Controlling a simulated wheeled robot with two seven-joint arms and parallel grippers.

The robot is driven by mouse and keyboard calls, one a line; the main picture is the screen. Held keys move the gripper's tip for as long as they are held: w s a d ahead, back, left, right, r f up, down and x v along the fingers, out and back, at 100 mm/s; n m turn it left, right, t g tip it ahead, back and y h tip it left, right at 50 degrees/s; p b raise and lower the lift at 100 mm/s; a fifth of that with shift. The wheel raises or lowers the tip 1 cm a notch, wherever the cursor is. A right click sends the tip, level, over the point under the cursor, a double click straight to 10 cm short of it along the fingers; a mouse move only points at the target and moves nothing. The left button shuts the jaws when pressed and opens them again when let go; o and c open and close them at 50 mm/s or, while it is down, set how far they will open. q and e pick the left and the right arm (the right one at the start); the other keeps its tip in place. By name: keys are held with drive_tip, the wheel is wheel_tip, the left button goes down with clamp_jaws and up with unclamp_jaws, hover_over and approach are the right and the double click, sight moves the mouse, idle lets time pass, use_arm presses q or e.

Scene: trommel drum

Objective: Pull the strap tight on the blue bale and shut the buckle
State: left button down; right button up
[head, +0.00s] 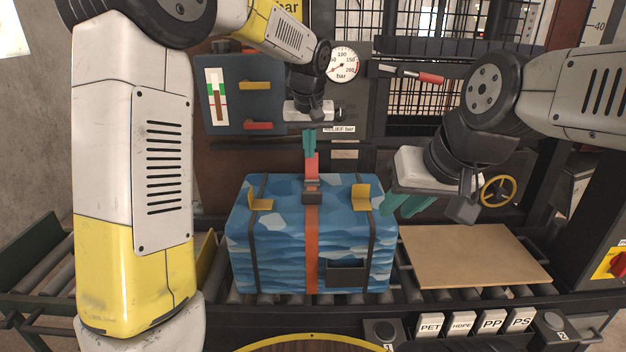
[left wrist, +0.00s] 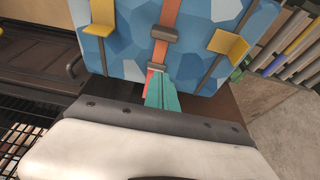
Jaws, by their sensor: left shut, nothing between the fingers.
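The blue bale (head: 275,265) sits on the roller conveyor, with an orange strap (head: 312,250) running down its front face. A grey-brown buckle (head: 312,197) sits on the strap at the bale's top front edge; it also shows in the left wrist view (left wrist: 164,34). I cannot tell whether its lever is shut. A red strap tail (head: 312,166) rises behind the buckle. My left gripper (head: 309,152) is shut and empty, its teal fingers pointing down beside the tail. My right gripper (head: 408,208) is at the bale's right side, fingers apparently parted and empty.
Two dark straps with yellow corner pieces (head: 361,198) flank the orange strap. A tan board (head: 470,256) lies on the conveyor to the right. A blue-grey control box (head: 240,95) and a pressure gauge (head: 343,65) stand behind. A yellow handwheel (head: 497,191) is at the right.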

sight(313, 175)
use_arm(q)
drive_tip(key=shift+w+d+f, duration=0.35)
drive_tip(key=shift+w+d, duration=0.15)
drive_tip(key=x, duration=1)
drive_tip(key=shift+s+a, duration=0.1)
drive_tip(key=shift+a, duration=0.05)
drive_tip(key=s, duration=0.3)
drive_tip(key=shift+s+r, duration=0.1)
drive_tip(key=shift+s, duration=0.35)
